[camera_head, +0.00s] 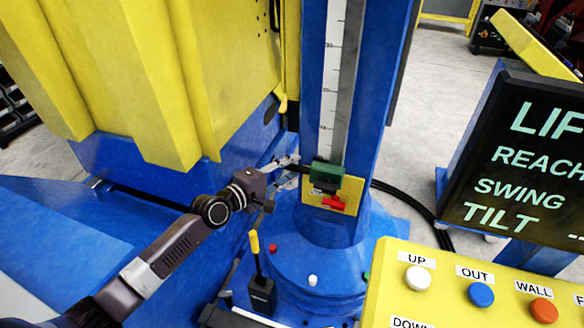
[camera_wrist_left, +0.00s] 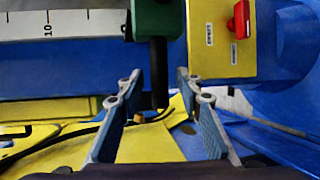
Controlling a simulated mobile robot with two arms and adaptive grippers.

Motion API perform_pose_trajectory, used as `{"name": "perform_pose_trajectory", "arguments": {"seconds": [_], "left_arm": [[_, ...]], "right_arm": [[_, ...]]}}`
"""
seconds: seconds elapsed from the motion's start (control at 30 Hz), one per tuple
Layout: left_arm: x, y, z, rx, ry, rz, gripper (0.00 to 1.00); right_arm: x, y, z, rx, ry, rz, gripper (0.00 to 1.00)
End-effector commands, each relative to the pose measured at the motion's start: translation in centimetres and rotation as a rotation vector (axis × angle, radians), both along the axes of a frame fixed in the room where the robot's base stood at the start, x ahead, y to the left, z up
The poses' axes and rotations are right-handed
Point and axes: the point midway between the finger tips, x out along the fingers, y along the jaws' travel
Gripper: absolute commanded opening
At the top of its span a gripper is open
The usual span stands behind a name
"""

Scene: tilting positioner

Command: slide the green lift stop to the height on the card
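The green lift stop (camera_head: 327,172) sits low on the white scale (camera_head: 335,80) of the blue column, just above a yellow plate. In the left wrist view the green stop (camera_wrist_left: 155,18) is at the top, and its black handle (camera_wrist_left: 158,72) reaches between my fingers. My left gripper (camera_head: 287,163) is left of the stop, with its fingers towards it. The left wrist view shows the left gripper (camera_wrist_left: 158,105) open, with a gap between each finger and the handle. I cannot make out a height card. My right gripper is not in view.
A red lever (camera_head: 333,203) is on the yellow plate (camera_head: 350,188) below the stop. A yellow-handled lever (camera_head: 254,243) stands by the column base. A button panel (camera_head: 400,255) and a dark display (camera_head: 520,160) are at the right. Yellow machinery (camera_head: 160,70) fills the left.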

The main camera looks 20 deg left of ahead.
Motion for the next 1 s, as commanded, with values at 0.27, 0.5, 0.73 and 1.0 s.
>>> {"name": "perform_pose_trajectory", "arguments": {"seconds": [0.27, 0.5, 0.73, 1.0], "left_arm": [[0.96, -0.46, -0.18, 0.001, 0.000, 0.000, 0.33], [0.93, -0.45, -0.19, 0.001, 0.000, 0.000, 0.24], [0.92, -0.45, -0.21, 0.001, 0.000, 0.000, 0.00], [0.91, -0.45, -0.22, 0.001, 0.000, 0.000, 0.00]], "right_arm": [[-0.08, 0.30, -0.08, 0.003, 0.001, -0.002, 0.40], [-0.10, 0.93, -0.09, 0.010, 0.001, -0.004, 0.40], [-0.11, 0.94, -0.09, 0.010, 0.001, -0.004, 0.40], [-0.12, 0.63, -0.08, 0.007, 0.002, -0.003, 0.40]]}}
